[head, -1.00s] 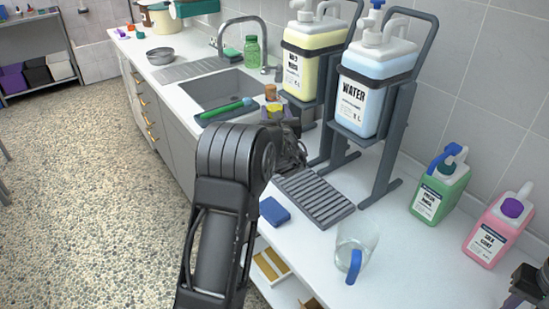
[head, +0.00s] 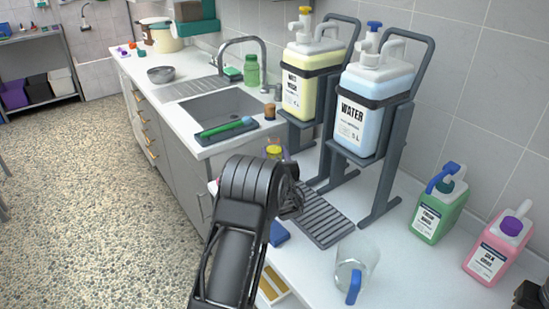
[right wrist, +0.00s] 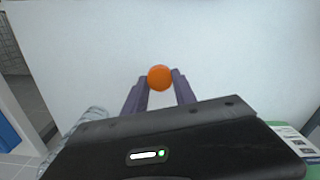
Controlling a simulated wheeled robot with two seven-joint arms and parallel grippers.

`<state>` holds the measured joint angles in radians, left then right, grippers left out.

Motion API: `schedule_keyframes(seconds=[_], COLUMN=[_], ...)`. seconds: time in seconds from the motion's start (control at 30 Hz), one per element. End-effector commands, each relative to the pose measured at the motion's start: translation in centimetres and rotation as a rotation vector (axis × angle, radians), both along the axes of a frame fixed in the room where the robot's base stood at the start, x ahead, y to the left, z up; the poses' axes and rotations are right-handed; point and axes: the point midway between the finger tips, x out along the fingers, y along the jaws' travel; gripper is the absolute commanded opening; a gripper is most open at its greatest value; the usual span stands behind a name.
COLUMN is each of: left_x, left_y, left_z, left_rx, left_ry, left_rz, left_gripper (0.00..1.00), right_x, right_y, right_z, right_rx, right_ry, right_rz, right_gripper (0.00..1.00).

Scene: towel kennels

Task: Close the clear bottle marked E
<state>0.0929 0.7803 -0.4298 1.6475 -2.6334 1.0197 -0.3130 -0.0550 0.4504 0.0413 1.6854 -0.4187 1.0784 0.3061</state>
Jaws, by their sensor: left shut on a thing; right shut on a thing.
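My left gripper (head: 284,157) is mostly hidden behind its own arm in the head view. It is shut on a small yellow-topped thing (head: 273,151), of which only the upper part shows. I cannot tell whether this is the clear bottle, and no E can be read. In the right wrist view, my right gripper (right wrist: 159,80) is shut on a round orange cap (right wrist: 160,77), held between the purple fingertips. In the head view only a dark piece of the right arm shows at the lower right edge.
A clear jug with a blue handle (head: 352,270) stands on the counter, near a grey slatted rack (head: 327,220) and a blue sponge (head: 278,233). A water dispenser (head: 368,105), green jug (head: 438,205) and pink jug (head: 497,250) line the wall. Free counter lies at front right.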

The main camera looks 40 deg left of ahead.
Motion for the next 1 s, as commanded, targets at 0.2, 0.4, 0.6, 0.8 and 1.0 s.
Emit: schedule_keyframes(seconds=[0.2,0.4,0.6,0.8,1.0], left_x=[0.0,0.0,0.0,0.0,0.0], left_y=[0.0,0.0,0.0,0.0,0.0], left_z=[-1.7,-1.7,-1.9,-1.8,-1.8], left_rx=[0.001,0.0,-0.001,-0.001,-0.001], left_ry=[-0.002,-0.003,-0.001,-0.001,-0.001], left_rz=[0.001,0.001,0.001,0.001,0.001], left_gripper=[0.0,0.0,0.6,0.71,0.71], right_x=[0.0,0.0,0.0,0.0,0.0], right_y=[0.0,0.0,0.0,0.0,0.0], right_z=[0.2,0.2,0.1,0.1,0.2], right_rx=[0.0,0.0,0.0,0.0,0.0], right_ry=[0.0,0.0,0.0,0.0,0.0], right_rz=[0.0,0.0,0.0,0.0,0.0], right_gripper=[0.0,0.0,0.0,0.0,0.0])
